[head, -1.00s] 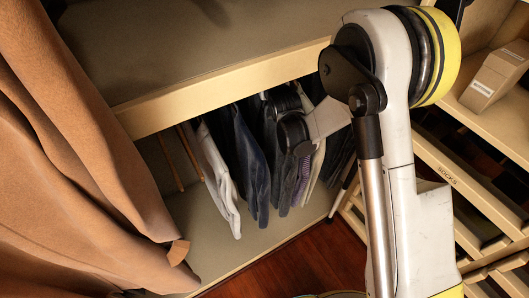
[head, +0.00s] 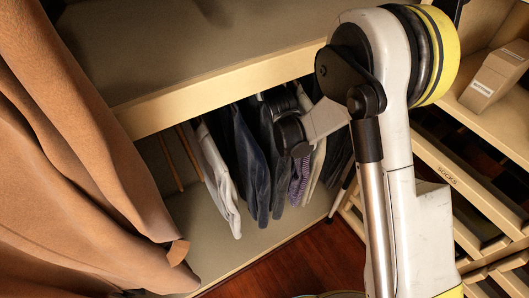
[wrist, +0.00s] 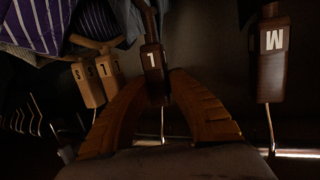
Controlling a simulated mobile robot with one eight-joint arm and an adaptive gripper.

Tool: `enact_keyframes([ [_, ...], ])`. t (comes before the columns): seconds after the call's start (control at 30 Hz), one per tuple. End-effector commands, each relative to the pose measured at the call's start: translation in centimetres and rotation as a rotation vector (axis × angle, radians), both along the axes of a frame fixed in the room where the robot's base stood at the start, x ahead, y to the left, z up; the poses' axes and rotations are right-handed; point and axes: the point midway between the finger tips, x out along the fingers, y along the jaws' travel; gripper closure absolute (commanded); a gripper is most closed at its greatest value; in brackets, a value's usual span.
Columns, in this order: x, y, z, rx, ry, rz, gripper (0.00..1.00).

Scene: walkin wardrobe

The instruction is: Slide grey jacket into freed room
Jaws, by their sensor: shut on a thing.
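The grey jacket (head: 280,188) hangs among the clothes under the shelf in the head view, between a navy garment (head: 253,165) and a purple striped one (head: 299,183). In the wrist view, my gripper (wrist: 164,84) has its yellow fingers closed around the neck of a hanger with a dark tag marked L (wrist: 152,62). I take this to be the jacket's hanger; its cloth is too dark to make out there. In the head view my wrist hides the fingers and the hanger tops.
A hanger tagged M (wrist: 271,55) stands apart at the right in the wrist view; several tagged hangers (wrist: 90,85) crowd the left. A white garment (head: 217,180) hangs at the row's left. A tan coat (head: 75,165) fills the left foreground. The shelf edge (head: 215,93) runs above.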

Motion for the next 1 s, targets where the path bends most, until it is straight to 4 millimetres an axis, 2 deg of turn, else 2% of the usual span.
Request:
enact_keyframes([
  [0.53,-1.8,2.7,0.0,-0.001,-0.001,0.002,1.0],
  [0.9,-2.0,2.9,0.1,0.001,-0.002,0.0,1.0],
  [0.93,-2.0,2.9,0.1,0.001,-0.002,0.0,0.75],
  [1.0,-2.0,2.9,0.1,0.001,-0.002,0.0,0.56],
])
